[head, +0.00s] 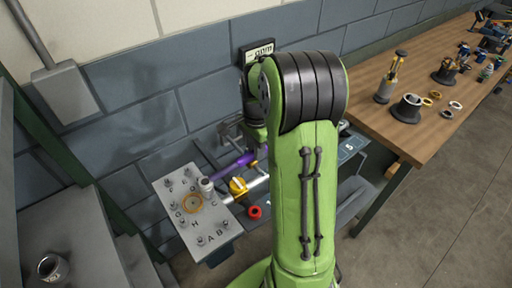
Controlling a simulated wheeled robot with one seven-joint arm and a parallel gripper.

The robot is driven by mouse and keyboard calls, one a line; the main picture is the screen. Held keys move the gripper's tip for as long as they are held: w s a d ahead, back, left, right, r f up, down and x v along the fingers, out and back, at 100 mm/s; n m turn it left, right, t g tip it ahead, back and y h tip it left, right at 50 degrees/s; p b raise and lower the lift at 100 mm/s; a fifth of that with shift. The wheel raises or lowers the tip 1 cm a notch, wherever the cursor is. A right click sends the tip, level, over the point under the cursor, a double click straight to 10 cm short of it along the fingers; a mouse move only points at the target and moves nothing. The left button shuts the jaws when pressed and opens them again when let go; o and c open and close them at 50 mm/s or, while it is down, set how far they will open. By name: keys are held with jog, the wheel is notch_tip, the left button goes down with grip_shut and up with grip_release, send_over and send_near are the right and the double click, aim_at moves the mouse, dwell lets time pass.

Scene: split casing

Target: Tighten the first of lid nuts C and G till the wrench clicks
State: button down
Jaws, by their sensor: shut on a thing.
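The grey lid plate (165,208) lies at lower left of centre, with several nuts on studs beside stamped letters. A wrench with a purple handle (234,166) reaches from beneath my arm to the lid's upper right. A pale socket-like head (206,185) stands over a stud there; whether it is seated is unclear. My gripper (252,152) is at the handle's right end, mostly hidden behind my green arm, and shut on the wrench.
A yellow and white tool (238,187) and a red ring (255,212) lie right of the lid. A wooden bench (420,75) with several fittings stands at right. A grey block wall (140,95) runs behind. A dark cup (50,267) sits at lower left.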

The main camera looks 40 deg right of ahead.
jog(key=shift+f+b, duration=0.75)
jog(key=shift+f, duration=0.25)
jog(key=shift+s+a+m+b, duration=0.2)
jog(key=shift+s+m, duration=0.45)
jog(key=shift+s, duration=0.25)
jog(key=shift+s+a+m+b, duration=0.15)
jog(key=shift+s+m+b, duration=0.1)
jog(key=shift+s+m, duration=0.55)
jog(key=shift+s+a+m+b, duration=0.2)
jog(key=shift+s+m, duration=0.35)
jog(key=shift+s, duration=0.45)
